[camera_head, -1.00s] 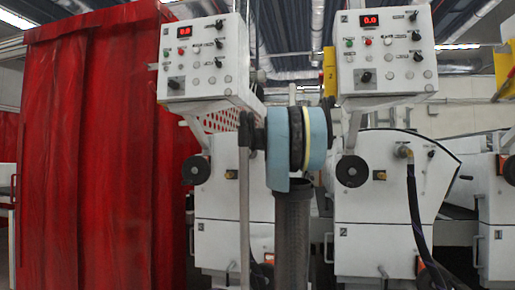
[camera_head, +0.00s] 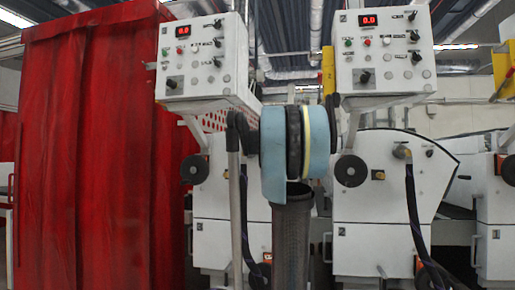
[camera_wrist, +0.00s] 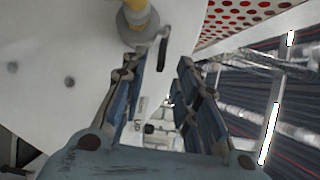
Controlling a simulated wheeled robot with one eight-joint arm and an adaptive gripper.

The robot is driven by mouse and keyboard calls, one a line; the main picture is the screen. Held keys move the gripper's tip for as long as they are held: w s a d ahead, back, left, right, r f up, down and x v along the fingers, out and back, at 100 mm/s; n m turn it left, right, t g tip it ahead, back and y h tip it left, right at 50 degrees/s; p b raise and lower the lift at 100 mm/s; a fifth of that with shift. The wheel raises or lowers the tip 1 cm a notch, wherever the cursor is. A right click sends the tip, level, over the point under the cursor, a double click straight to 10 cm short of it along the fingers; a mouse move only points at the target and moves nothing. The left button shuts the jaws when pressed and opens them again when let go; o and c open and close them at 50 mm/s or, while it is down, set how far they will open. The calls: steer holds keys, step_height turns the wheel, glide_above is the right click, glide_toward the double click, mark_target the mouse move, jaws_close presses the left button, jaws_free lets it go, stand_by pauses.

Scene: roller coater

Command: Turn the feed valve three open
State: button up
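In the wrist view, my gripper (camera_wrist: 154,68) is open, with its two dark fingers apart and nothing between them. Past the fingertips is a white machine panel (camera_wrist: 50,40). A yellow fitting (camera_wrist: 139,8) in a grey round collar sticks out of it at the top. No number is readable there. In the head view, my arm hides the gripper and that part of the left machine (camera_head: 222,225).
Two control boxes (camera_head: 203,60) (camera_head: 380,55) hang above the machines. A red curtain (camera_head: 95,150) stands at the left. A perforated panel (camera_wrist: 240,15) is close at the wrist view's upper right.

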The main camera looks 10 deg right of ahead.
steer(key=s, duration=0.6)
steer(key=shift+s+d, duration=0.25)
